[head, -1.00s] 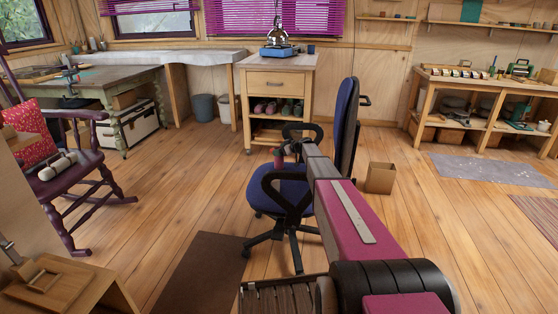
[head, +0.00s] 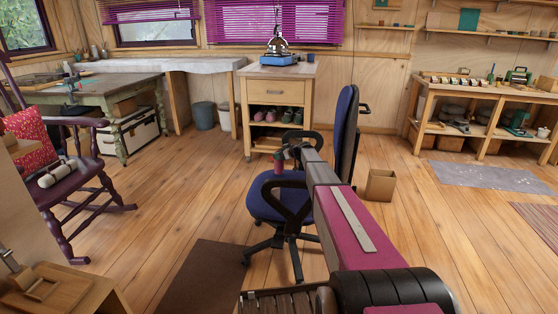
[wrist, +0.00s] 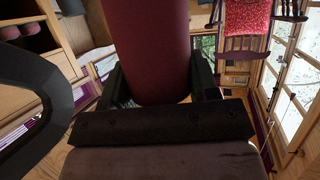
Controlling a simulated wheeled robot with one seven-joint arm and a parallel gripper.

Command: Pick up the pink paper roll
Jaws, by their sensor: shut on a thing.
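The pink paper roll (wrist: 150,45) is a thick dark-pink cylinder between my two black fingers in the wrist view. My gripper (wrist: 156,82) is shut on it, with one finger at each side. In the head view the roll (head: 279,166) shows small at the far end of my arm, above the seat of the blue office chair. My gripper (head: 283,153) is small there and partly hidden by the arm. The roll's far end is cut off by the top edge of the wrist view.
The blue office chair (head: 346,125) stands close beside my arm, its armrest near the gripper. Behind it is a wooden cart (head: 275,88) with a blue stove. A purple rocking chair (head: 68,185) is at left, a cardboard box (head: 381,186) at right. Floor between is open.

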